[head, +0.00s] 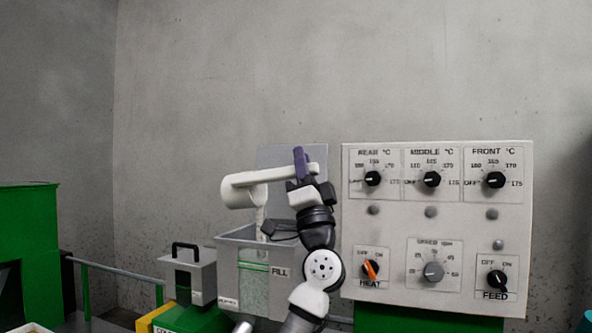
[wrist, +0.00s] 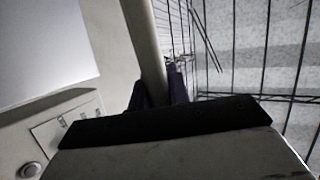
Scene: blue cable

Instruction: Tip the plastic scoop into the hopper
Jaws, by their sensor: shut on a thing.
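The cream plastic scoop (head: 243,190) is held above the hopper in the head view, its cup at the left end and its handle running right to my gripper. A pale stream (head: 260,222) falls from under the cup into the hopper. My gripper (head: 301,164), with purple fingers, is shut on the handle. In the wrist view, the handle (wrist: 145,45) runs up from between the fingers (wrist: 158,93); the cup is not clearly seen there. The grey hopper (head: 226,243) is open at the top, with a window showing pale contents and green lines. My arm hides its right side.
The hopper's grey lid (head: 280,155) stands raised behind. A control panel (head: 440,220) with knobs stands close right of my arm. A grey box with a black handle (head: 187,268) is left of the hopper. A green machine (head: 30,245) is far left. Wire mesh (wrist: 240,60) shows in the wrist view.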

